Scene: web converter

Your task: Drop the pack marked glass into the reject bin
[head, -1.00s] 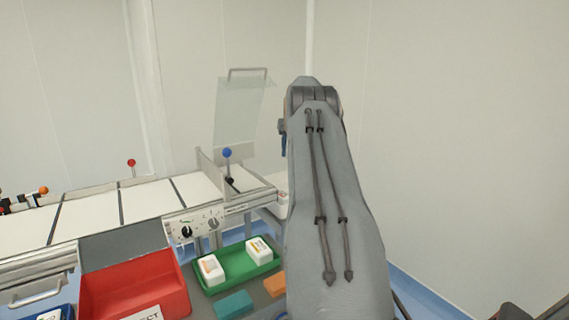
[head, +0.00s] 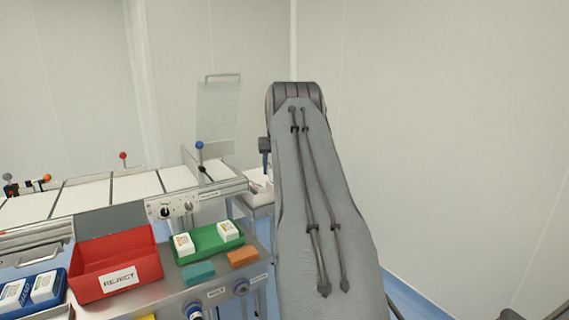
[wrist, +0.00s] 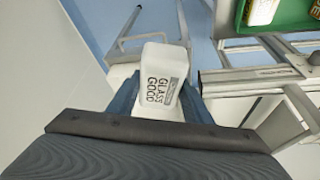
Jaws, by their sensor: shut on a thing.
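A white pack marked GLASS GOOD (wrist: 160,75) is between the fingers of my gripper (wrist: 158,103) in the wrist view. The gripper is shut on it and holds it up, with the floor and metal frames below. The red reject bin (head: 88,290), labelled REJECT, stands at the lower left in the head view, well to the left of my arm. No pack shows in the visible part of the bin. In the head view my arm hides the held pack.
A green tray (head: 203,257) with two white packs sits right of the bin; its edge shows in the wrist view (wrist: 287,30). Teal (head: 198,273) and orange (head: 243,257) blocks lie in front. A blue tray (head: 61,290) with packs is at left. A clear guard (head: 217,110) stands behind.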

